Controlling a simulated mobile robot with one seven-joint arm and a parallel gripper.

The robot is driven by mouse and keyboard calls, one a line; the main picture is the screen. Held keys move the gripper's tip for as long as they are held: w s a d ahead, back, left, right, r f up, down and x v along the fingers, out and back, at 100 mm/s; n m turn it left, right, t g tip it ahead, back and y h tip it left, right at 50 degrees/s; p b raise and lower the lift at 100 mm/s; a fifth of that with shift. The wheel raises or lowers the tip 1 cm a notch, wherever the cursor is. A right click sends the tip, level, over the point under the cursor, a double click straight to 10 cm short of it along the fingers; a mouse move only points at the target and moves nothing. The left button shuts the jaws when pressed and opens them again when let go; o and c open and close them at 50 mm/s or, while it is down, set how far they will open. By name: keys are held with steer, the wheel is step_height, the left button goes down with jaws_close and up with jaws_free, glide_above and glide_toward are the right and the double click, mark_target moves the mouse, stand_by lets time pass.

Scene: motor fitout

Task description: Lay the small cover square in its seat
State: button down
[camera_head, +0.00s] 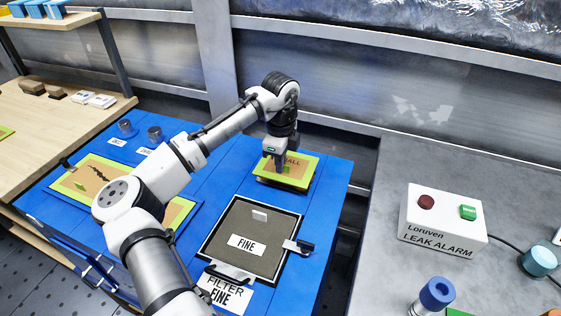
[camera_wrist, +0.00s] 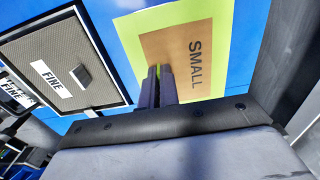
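The small cover (camera_head: 298,177) is a yellow-green plate with a tan middle marked "SMALL". It lies under my gripper (camera_head: 280,167) at the back right of the blue bench in the head view. It also shows in the wrist view (camera_wrist: 190,30), with blue surface around it. My gripper's two fingers (camera_wrist: 158,88) are close together, with a thin green tab of the cover between them. A dark edge shows beneath the cover in the head view. The seat is largely hidden, and I cannot tell whether the cover touches it.
A dark filter panel marked "FINE" (camera_head: 268,222) lies in front of the small cover, with a black latch (camera_head: 304,246) at its right. A larger yellow-green cover (camera_head: 98,170) is at left. The alarm box (camera_head: 441,226) stands on the grey bench at right.

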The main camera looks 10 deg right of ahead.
steer(key=shift+f, duration=0.2)
steer(key=shift+f+b, duration=0.35)
steer(key=shift+f, duration=0.45)
steer(key=shift+f, duration=0.1)
steer(key=shift+p, duration=0.3)
steer(key=shift+f, duration=0.65)
stand_by(1.9)
steer(key=c, duration=1.6)
jaws_free()
step_height(320, 180, up, 14)
steer(key=shift+f+b, duration=0.1)
steer(key=shift+b, duration=0.4)
